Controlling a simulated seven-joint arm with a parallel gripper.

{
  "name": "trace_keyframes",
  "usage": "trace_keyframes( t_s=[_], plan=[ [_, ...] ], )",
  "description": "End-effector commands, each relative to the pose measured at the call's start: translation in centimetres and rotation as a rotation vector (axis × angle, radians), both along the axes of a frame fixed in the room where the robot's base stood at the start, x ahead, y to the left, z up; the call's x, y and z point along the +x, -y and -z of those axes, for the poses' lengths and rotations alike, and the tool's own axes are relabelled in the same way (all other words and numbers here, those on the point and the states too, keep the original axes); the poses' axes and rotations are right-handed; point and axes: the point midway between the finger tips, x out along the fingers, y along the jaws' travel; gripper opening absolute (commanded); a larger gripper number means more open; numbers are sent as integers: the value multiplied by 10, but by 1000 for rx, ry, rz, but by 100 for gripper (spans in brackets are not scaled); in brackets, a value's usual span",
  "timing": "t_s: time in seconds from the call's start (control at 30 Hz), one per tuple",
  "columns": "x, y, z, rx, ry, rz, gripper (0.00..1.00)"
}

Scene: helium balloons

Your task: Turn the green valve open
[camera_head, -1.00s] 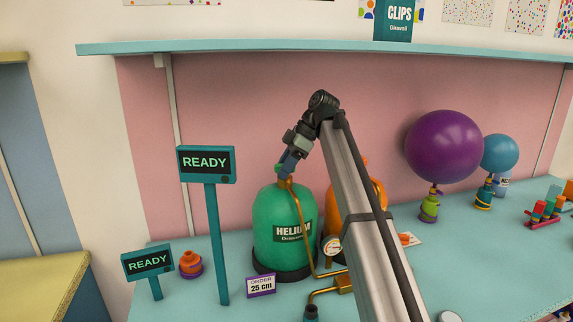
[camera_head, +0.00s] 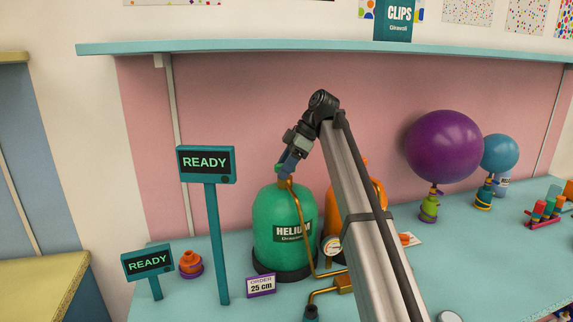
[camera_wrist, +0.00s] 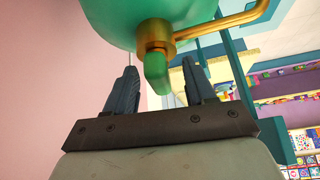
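The green helium tank (camera_head: 284,232) stands on the table, with a brass neck and pipe at its top. The green valve handle (camera_wrist: 156,73) shows in the wrist view, hanging from the brass fitting (camera_wrist: 155,36) in that upside-down picture. It is a small green bar. My gripper (camera_wrist: 160,84) has its two fingers apart, one on each side of the handle, with a gap visible on both sides. In the head view my gripper (camera_head: 288,165) is at the tank's top, and the handle there is mostly hidden by it.
An orange tank (camera_head: 375,190) stands right of the green one, partly behind my arm. A READY sign (camera_head: 206,163) on a post is at the left, with a smaller READY sign (camera_head: 148,263). An order card (camera_head: 261,285) stands in front. A shelf (camera_head: 330,47) runs above.

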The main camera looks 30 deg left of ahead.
Motion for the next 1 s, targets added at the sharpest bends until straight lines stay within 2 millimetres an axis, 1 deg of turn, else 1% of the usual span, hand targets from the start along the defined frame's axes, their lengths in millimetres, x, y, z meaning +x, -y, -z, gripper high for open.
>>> trace_keyframes(
  t_s=[0.37,1.0],
  plan=[
    [1,1,-3,0,1,1,56],
    [17,22,-45,0,1,1,56]
  ],
)
